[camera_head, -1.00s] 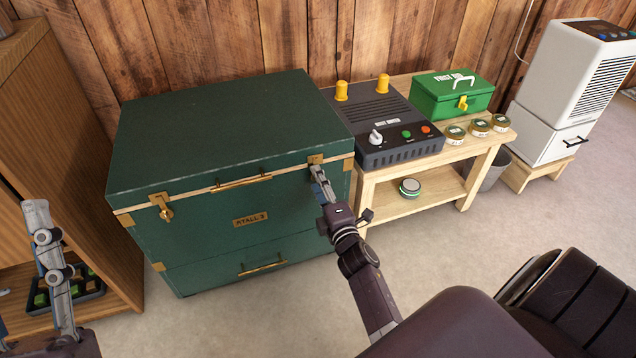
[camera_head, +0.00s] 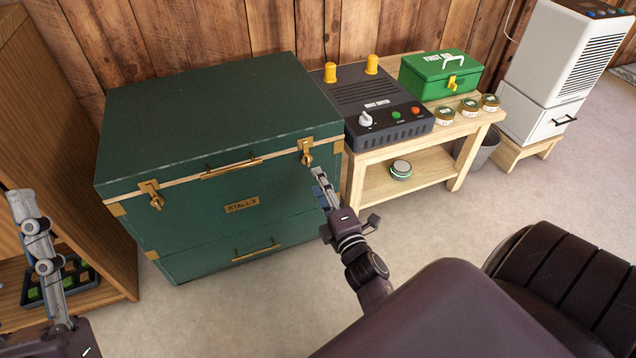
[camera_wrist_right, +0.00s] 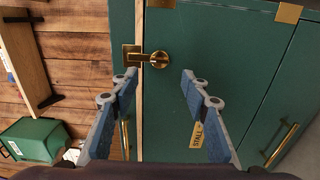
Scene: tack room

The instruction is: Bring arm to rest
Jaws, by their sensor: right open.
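My right gripper (camera_head: 319,182) is in front of the green trunk (camera_head: 215,125), just below and to the right of its right brass latch (camera_head: 307,152). In the right wrist view the gripper (camera_wrist_right: 160,76) is open, with nothing between its blue-padded fingers, and the latch (camera_wrist_right: 157,59) is just beyond the fingertips, apparently apart from them. The trunk's lid is down. My left gripper (camera_head: 22,205) is at the left edge, seen from the side, so its opening is unclear.
A wooden bench (camera_head: 362,165) right of the trunk bears a dark control box (camera_head: 375,100), a green first aid box (camera_head: 440,78) and several round tins. A wooden cabinet (camera_head: 85,160) stands at left. A white appliance (camera_head: 560,60) is at far right. Floor in front is clear.

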